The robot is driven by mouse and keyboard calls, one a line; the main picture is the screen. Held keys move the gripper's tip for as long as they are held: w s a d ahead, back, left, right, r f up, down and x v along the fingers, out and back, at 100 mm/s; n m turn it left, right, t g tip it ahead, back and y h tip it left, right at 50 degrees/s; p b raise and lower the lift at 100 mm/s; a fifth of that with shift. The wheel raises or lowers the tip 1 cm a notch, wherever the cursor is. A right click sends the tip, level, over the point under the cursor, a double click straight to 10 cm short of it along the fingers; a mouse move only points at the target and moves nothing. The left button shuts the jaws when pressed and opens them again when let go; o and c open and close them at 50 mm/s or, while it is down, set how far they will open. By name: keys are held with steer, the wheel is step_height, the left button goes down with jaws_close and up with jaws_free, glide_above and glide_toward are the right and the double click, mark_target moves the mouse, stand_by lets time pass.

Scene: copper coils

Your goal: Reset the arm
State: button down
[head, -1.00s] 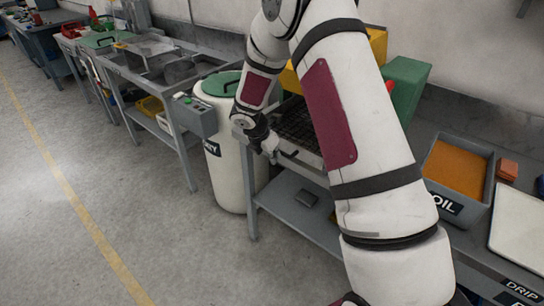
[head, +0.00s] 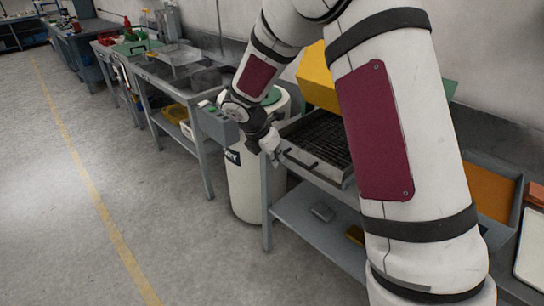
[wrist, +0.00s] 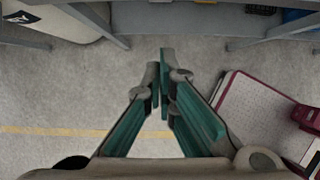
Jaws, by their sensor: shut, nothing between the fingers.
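My white arm with dark red panels reaches across the right half of the head view and bends down toward the bench. My gripper (head: 272,147) hangs at the bench's front edge, close to the handle of a grey tray (head: 318,168) with a dark grid. Its fingers are small and partly hidden in the head view. In the wrist view the gripper (wrist: 161,95) shows green-lined fingers that come together at the tips, with nothing between them. The concrete floor is below them.
A white drum (head: 245,190) stands left of the tray bench, beside another workbench (head: 178,85). An orange-filled bin (head: 492,190) sits at right, partly behind my arm. A yellow box (head: 316,80) is behind the tray. The floor (head: 60,210) at left is clear.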

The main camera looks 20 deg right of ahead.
steer(key=s+r+m, duration=1)
steer(key=s+r, duration=0.4)
steer(key=r, duration=0.2)
steer(key=s+a+r+m+t+y, duration=0.1)
steer(key=s+a+r+m+y, duration=0.1)
steer(key=s+m, duration=0.4)
steer(key=s+a+r+m+t+y, duration=0.1)
steer(key=s+a+r+m+y, duration=0.1)
steer(key=s+m, duration=0.5)
steer(key=s, duration=0.6)
steer(key=shift+t+y, duration=0.3)
steer(key=shift+y, duration=0.1)
